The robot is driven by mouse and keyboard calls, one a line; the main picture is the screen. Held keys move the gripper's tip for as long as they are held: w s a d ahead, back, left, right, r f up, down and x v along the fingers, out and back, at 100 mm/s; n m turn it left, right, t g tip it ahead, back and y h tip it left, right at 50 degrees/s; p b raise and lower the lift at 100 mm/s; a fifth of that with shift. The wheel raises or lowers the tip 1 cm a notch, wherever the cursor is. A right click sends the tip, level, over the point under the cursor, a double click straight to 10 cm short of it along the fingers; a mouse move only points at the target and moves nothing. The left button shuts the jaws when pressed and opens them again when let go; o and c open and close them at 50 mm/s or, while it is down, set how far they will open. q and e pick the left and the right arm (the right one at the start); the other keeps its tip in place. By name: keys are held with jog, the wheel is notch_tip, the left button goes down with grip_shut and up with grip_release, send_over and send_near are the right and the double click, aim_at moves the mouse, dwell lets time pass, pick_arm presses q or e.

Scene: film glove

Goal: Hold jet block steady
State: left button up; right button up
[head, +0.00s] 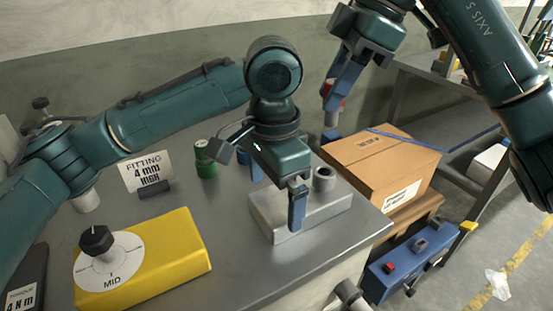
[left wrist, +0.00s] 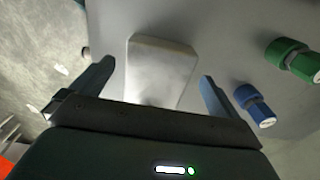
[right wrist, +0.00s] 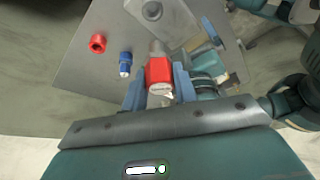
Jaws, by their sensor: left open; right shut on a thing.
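The jet block, a pale grey metal block (head: 335,208), lies on the grey table near its right edge, with a round grey boss (head: 324,178) on top. My left gripper (head: 277,190) is open above and around it. In the left wrist view the block (left wrist: 160,68) lies between the spread fingers (left wrist: 155,85), with a gap on each side. My right gripper (head: 342,90) is up at the back right, apart from the block. In the right wrist view it (right wrist: 158,88) is shut on a red fitting (right wrist: 158,74) with a grey metal end.
Green (head: 205,160) and blue (left wrist: 256,105) fittings stand beside the block. A yellow box with a MID dial (head: 185,255) sits front left, a FITTING sign (head: 146,170) behind it. A cardboard box (head: 375,160) stands right of the table.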

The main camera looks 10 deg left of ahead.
aim_at(274, 205)
pick_arm(q)
jog(key=shift+f, duration=1.9)
jog(key=shift+c, duration=0.2)
jog(key=c, duration=1.3)
pick_arm(e)
jog(key=shift+f+n+g, duration=0.25)
jog(key=shift+f+n, duration=0.3)
jog(key=shift+f, duration=1.4)
jog(key=shift+f+n+g, duration=0.25)
jog(key=shift+f+n, duration=0.3)
jog(key=shift+f, duration=1.35)
